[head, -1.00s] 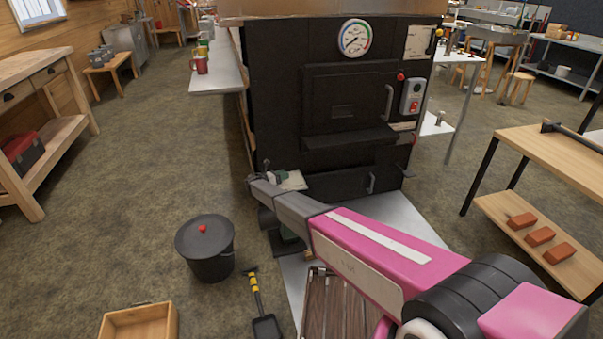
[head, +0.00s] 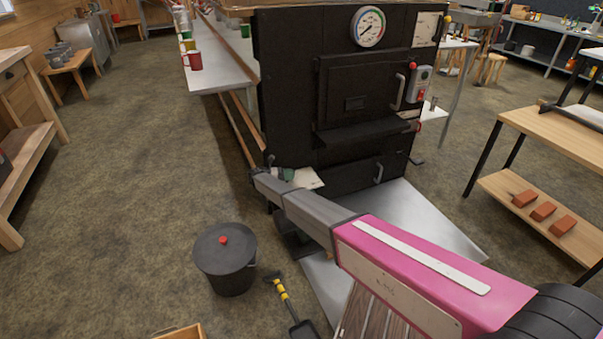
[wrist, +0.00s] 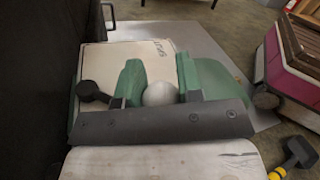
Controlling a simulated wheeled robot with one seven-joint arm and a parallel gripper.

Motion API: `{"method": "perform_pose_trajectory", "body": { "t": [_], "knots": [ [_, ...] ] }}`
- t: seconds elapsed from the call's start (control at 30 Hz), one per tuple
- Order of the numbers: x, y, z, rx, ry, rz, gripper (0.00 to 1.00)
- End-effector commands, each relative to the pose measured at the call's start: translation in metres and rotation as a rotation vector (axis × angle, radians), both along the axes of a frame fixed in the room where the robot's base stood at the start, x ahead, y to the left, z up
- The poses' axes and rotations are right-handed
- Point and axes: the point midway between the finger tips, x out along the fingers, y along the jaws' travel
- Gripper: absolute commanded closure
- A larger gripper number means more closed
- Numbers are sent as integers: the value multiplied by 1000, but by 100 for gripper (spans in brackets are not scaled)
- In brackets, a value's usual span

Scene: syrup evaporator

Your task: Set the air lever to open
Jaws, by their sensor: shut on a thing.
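The air lever shows as a pale round knob (wrist: 160,94) in the wrist view. My gripper (wrist: 158,88) has green fingers on either side of this knob and is shut on it. The lever's shaft is hidden. A cream plate (wrist: 140,60) with upside-down lettering lies behind the fingers; the word is too small to read surely. It also shows in the head view (head: 308,179). In the head view my gripper (head: 284,174) is low at the front left corner of the black firebox (head: 300,110), and the knob cannot be made out there.
A dark knobbed part (wrist: 94,92) sits just left of my fingers, beside the black firebox wall. A shelf with bricks (head: 540,208) is at right. Floor at left is open.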

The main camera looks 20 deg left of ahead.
Motion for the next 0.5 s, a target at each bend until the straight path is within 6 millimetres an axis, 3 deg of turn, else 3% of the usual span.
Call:
{"method": "perform_pose_trajectory", "body": {
  "t": [0.13,0.5],
  "knots": [
    [-12,8,0,-2,0,-5,100],
    [-14,9,1,-2,0,-7,100]
  ]
}}
